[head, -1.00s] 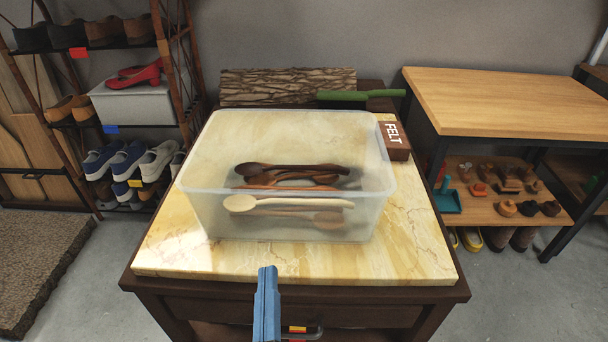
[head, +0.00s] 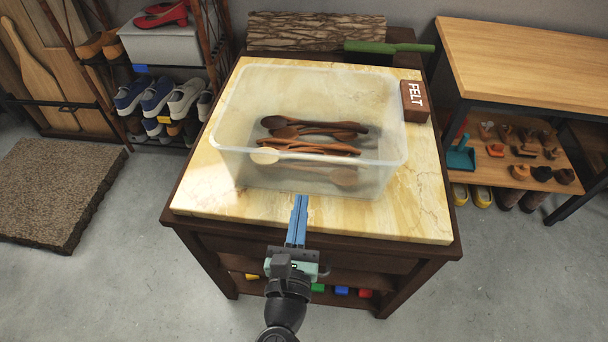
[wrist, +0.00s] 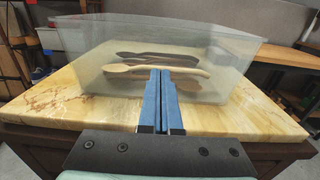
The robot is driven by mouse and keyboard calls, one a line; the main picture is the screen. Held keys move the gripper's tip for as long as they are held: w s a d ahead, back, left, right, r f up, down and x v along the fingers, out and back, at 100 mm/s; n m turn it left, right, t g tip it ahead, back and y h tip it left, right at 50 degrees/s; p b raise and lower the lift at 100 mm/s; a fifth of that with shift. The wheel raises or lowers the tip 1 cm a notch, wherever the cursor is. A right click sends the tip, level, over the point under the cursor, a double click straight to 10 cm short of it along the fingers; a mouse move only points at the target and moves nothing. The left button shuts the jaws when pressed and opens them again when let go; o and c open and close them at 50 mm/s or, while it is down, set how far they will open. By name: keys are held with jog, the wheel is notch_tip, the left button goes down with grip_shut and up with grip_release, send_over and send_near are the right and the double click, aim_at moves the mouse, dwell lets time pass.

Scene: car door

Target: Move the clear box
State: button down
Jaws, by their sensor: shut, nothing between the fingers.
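The clear box (head: 392,146) is a translucent open-topped bin standing on the marble-topped cabinet (head: 415,222). Several wooden spoons lie inside it, most dark brown and one pale (head: 265,156). The box also shows in the wrist view (wrist: 90,62), ahead of the fingers. My gripper (head: 301,200) has blue fingers, which are closed together and empty. It is at the near side of the box, pointing toward its front wall. I cannot tell whether the fingertips touch the wall.
A brown FELT block (head: 414,102) sits right of the box. A bark-covered log (head: 315,32) and a green-handled brush (head: 390,47) lie behind it. Shoe shelves stand left, a wooden table (head: 530,60) right. Bare marble lies in front of the box.

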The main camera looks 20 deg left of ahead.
aim_at(306, 171)
jog(key=shift+p+x, duration=0.35)
jog(key=shift+x, duration=2.4)
